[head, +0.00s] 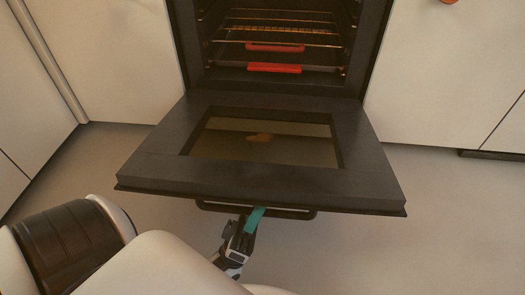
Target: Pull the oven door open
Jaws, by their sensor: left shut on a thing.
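The oven door (364,161) is folded down and open, lying close to level in front of the oven (179,50). Its dark handle bar (290,212) runs along the front edge, partly under the door's lip. My left gripper (255,219) is at the middle of this handle, below the door's front edge, and is shut on it; a teal piece shows at the fingers. The fingertips are partly hidden by the handle and door. My right gripper is not in view.
Inside the oven are wire racks (283,31) and two red pulls (274,68). Pale cabinet fronts (432,70) stand on both sides. The grey floor (430,225) around the door is clear. My left arm fills the lower left.

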